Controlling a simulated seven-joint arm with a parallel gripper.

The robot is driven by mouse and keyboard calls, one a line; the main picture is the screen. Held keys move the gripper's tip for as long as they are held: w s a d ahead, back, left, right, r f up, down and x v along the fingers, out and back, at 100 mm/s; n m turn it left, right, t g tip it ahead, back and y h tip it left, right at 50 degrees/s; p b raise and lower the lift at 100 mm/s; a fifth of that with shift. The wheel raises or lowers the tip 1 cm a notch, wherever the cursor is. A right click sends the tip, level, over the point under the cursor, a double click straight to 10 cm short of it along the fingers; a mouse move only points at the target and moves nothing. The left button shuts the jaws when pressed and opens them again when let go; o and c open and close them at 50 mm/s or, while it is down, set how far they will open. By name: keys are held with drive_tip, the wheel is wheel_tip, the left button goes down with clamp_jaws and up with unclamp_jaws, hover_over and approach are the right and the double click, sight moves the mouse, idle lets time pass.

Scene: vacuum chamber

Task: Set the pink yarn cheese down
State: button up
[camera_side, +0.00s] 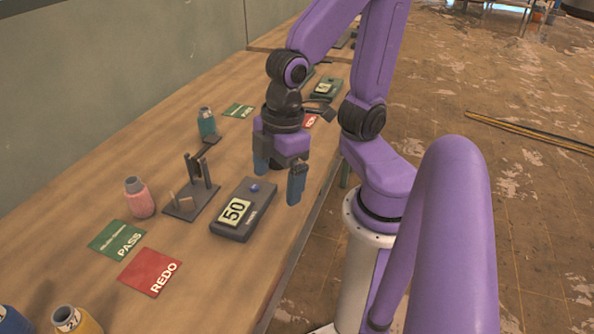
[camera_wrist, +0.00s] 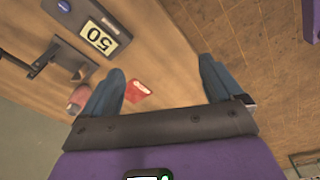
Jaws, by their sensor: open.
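The pink yarn cheese (camera_side: 138,199) stands upright on the wooden table, just behind the corner of the green PASS card (camera_side: 115,240). I cannot tell if it touches that card. Its pink side also shows in the wrist view (camera_wrist: 78,96), partly hidden by a finger. My gripper (camera_side: 278,188) is open, with nothing between its blue fingers. It hangs above the table near the scale, well to the right of the pink yarn cheese. In the wrist view my gripper (camera_wrist: 160,82) has its fingers wide apart.
A dark scale (camera_side: 232,228) reading 50 and a dark stand with posts (camera_side: 190,203) lie between my gripper and the yarn. A red REDO card (camera_side: 150,272) lies in front. A teal yarn cheese (camera_side: 206,124) stands behind; a yellow one (camera_side: 82,324) stands at the near edge.

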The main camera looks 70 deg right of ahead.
drive_tip(key=s, duration=0.1)
drive_tip(key=s+d, duration=0.1)
drive_tip(key=s, duration=0.1)
drive_tip(key=shift+s+d+r+n+g+h, duration=0.1)
drive_tip(key=shift+d+r+n+g+h, duration=0.1)
drive_tip(key=shift+d+n+g+h, duration=0.15)
drive_tip(key=n+t+h, duration=0.9)
drive_tip(key=n+h, duration=0.1)
drive_tip(key=n, duration=0.4)
approach(138, 191)
drive_tip(key=x, duration=0.4)
drive_tip(key=f+x, duration=0.1)
drive_tip(key=x, duration=0.4)
drive_tip(key=a+x, duration=0.1)
drive_tip(key=x, duration=0.4)
drive_tip(key=shift+w+d+f, duration=0.1)
drive_tip(key=shift+w+f, duration=0.15)
drive_tip(key=shift+f, duration=0.05)
drive_tip(key=shift+c, duration=0.2)
drive_tip(key=shift+r, duration=0.1)
drive_tip(key=c, duration=1.2)
